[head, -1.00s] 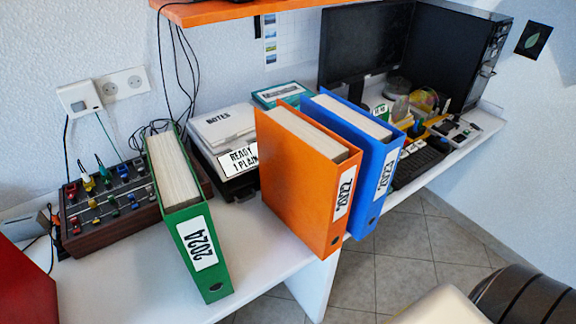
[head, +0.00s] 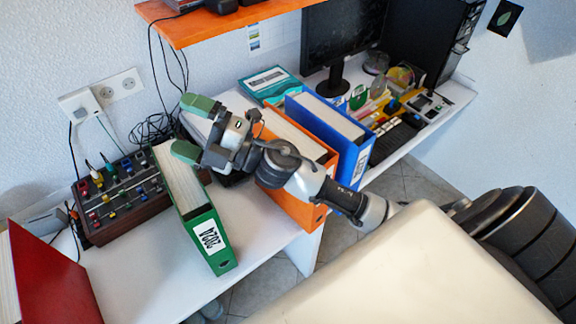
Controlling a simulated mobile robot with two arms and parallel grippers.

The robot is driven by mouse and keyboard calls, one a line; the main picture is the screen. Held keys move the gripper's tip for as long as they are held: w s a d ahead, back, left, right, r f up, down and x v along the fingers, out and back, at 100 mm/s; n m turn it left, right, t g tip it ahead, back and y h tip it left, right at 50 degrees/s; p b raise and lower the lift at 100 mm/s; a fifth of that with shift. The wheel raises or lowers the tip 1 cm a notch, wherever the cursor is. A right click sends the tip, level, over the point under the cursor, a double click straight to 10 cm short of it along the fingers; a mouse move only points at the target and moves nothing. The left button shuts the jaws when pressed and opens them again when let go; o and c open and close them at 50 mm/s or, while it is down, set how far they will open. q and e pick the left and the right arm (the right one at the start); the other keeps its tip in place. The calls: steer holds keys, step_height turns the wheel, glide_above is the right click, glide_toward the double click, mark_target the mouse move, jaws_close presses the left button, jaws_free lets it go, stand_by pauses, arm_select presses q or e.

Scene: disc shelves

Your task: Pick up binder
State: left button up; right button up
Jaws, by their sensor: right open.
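A green binder (head: 196,213) labelled 2024 stands on the white desk at the middle left. An orange binder (head: 291,204) and a blue binder (head: 354,160) stand side by side to its right, partly hidden by my right arm. A red binder (head: 48,280) shows at the lower left edge. My right gripper (head: 190,128) is open, with its two green-tipped fingers apart and empty. It appears above the far end of the green binder, one fingertip overlapping its top edge in the picture. I cannot tell whether they touch. My left gripper is out of view.
The white desk (head: 140,283) is clear in front of the green binder. A control box with knobs (head: 121,198) stands close to its left. An orange shelf (head: 215,25) hangs above. A monitor (head: 340,35) and small items crowd the far right.

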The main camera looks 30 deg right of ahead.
steer(key=a+f+n+g+y, duration=0.1)
steer(key=a+n+g+y, duration=0.15)
steer(key=n+g, duration=0.7)
steer(key=n+g+h, duration=0.4)
steer(key=g+h, duration=0.2)
steer(key=h, duration=1.2)
glide_above(288, 130)
steer(key=shift+m, duration=0.25)
steer(key=f, duration=0.5)
steer(key=shift+s+a+f, duration=0.1)
steer(key=shift+a+f, duration=0.1)
steer(key=shift+a, duration=0.05)
steer(key=shift+s+d+f, duration=0.1)
steer(key=shift+d, duration=0.2)
step_height(288, 130, down, 5)
steer(key=shift+f+p, duration=0.1)
steer(key=shift+p, duration=0.9)
steer(key=shift+f+p, duration=0.2)
steer(key=shift+p, duration=0.15)
step_height(288, 130, down, 4)
steer(key=shift+f+p, duration=0.2)
steer(key=shift+p, duration=1)
steer(key=shift+f, duration=0.2)
jaws_close()
steer(key=shift+w+r, duration=0.1)
steer(key=shift+w, duration=0.1)
